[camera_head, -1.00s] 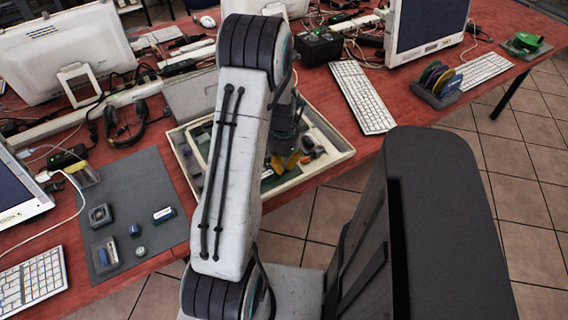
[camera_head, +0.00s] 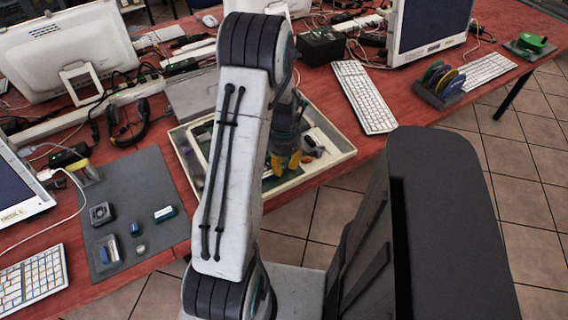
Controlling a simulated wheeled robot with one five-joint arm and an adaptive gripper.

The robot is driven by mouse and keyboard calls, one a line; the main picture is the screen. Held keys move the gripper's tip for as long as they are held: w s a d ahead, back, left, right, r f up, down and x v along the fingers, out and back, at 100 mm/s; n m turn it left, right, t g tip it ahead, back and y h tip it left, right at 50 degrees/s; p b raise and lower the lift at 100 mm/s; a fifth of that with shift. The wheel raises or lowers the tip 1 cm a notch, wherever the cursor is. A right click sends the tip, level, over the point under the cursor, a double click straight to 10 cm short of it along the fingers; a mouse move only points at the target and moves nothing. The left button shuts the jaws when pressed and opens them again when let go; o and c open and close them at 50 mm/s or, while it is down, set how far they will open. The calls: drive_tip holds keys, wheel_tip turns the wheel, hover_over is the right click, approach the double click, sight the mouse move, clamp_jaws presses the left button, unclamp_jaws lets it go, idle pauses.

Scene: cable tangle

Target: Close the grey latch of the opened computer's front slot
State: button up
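The opened computer (camera_head: 331,155) lies flat as a pale shallow case at the table's front edge, with dark and green parts inside. My arm crosses in front of it and hides its middle. My gripper (camera_head: 286,163), with yellow fingertips, points down inside the case, near its front wall. The two yellow tips seem to show side by side, but I cannot tell whether they are apart or what they touch. I cannot make out the grey latch or the front slot; they are too small or hidden by my gripper.
A grey mat (camera_head: 150,190) with small parts lies left of the case. A keyboard (camera_head: 364,96) and a monitor (camera_head: 425,30) stand to the right. A rack of coloured discs (camera_head: 438,84) stands far right.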

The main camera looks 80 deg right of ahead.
drive_tip(key=shift+w+a, duration=0.1)
drive_tip(key=shift+a, duration=0.2)
drive_tip(key=shift+w+r+p, duration=0.1)
drive_tip(key=shift+r+p, duration=0.8)
drive_tip(key=shift+r, duration=0.3)
drive_tip(key=shift+d+r+p, duration=0.15)
drive_tip(key=shift+r+p, duration=1.05)
drive_tip(key=shift+r, duration=0.6)
